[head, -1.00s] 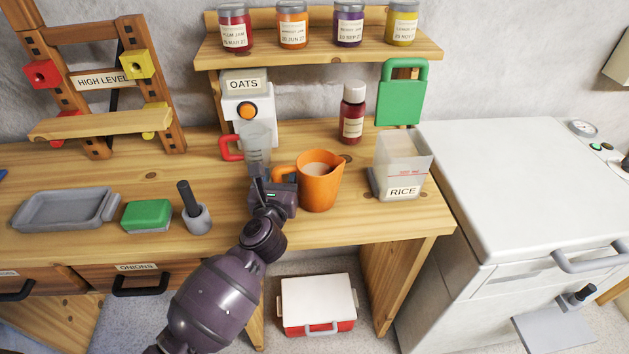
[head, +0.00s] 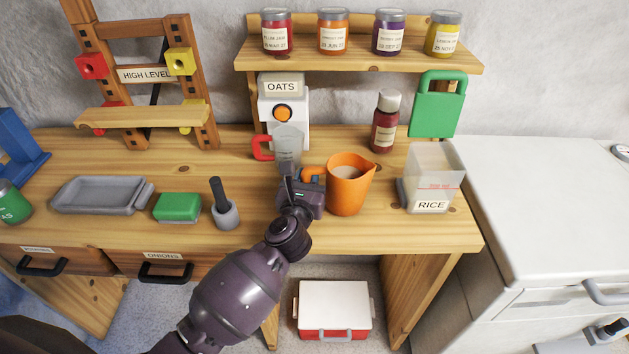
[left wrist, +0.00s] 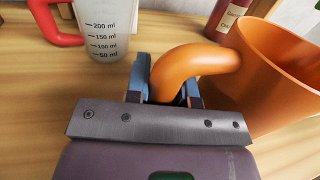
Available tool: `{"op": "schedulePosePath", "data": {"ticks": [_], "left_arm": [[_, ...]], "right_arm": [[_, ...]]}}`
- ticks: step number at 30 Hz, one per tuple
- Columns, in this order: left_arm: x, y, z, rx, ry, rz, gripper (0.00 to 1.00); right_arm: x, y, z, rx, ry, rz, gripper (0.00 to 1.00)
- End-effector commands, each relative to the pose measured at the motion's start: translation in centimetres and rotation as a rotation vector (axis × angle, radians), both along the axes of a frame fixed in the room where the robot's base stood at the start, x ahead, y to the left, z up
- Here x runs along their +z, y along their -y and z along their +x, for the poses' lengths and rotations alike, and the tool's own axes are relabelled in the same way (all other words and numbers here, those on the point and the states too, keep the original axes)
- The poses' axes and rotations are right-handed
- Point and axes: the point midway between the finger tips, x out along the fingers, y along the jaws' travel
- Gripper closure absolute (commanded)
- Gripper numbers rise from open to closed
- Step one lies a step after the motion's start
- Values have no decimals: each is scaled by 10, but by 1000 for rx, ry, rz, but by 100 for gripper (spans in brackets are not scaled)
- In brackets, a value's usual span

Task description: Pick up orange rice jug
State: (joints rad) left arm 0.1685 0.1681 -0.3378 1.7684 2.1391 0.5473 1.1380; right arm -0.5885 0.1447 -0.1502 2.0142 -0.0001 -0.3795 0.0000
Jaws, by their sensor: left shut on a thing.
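The orange jug (head: 347,190) stands upright on the wooden workbench, with pale rice-like contents (head: 348,173) in it. My left gripper (head: 309,178) is shut on the jug's handle, at the jug's left side. In the left wrist view the handle (left wrist: 195,64) runs between the two fingers (left wrist: 165,85), and the jug's body (left wrist: 270,75) is at the right. I cannot tell whether the jug's base is touching the bench. My right gripper is not in view.
A clear measuring cup with red handle (head: 287,147) stands close behind the gripper. The rice container (head: 432,180) is right of the jug, and a dark red bottle (head: 385,122) is behind. A green box (head: 177,207) and grey pestle and mortar (head: 225,212) are left.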

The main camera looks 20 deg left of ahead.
Motion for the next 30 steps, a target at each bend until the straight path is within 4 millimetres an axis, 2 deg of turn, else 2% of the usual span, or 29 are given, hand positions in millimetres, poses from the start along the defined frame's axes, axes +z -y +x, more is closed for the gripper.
{"op": "schedulePosePath", "data": {"ticks": [1,18,24,30], "left_arm": [[15,0,1,-1,10,-1,100],[148,1,1,-3,10,-1,100],[178,1,1,-2,8,-1,100],[191,0,0,-2,5,-2,100]], "right_arm": [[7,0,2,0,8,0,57],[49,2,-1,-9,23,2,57],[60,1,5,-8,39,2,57],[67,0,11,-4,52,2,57]]}}
